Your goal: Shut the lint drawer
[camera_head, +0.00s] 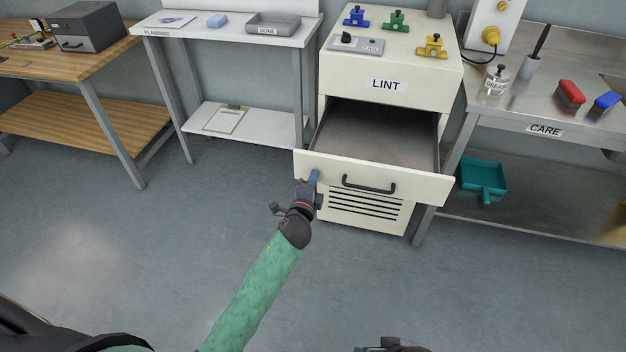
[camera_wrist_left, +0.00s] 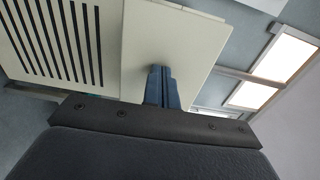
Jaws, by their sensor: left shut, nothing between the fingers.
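The lint drawer (camera_head: 408,186) is pulled out of the cream cabinet labelled LINT (camera_head: 386,84); its inside shows and looks empty. Its front has a dark bar handle (camera_head: 369,185) in the middle. My left gripper (camera_head: 314,176) is shut and empty, with its blue fingertips at the left part of the drawer front, left of the handle. In the left wrist view the shut fingers (camera_wrist_left: 161,88) overlap the cream drawer front (camera_wrist_left: 150,38); I cannot tell whether they touch it. My right gripper (camera_head: 392,346) is only partly visible at the bottom edge.
A steel table labelled CARE (camera_head: 545,130) stands right of the cabinet, with a teal dustpan (camera_head: 483,178) on its lower shelf. A white table (camera_head: 232,32) stands left. Vent slots (camera_head: 366,206) lie below the drawer. The floor in front is clear.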

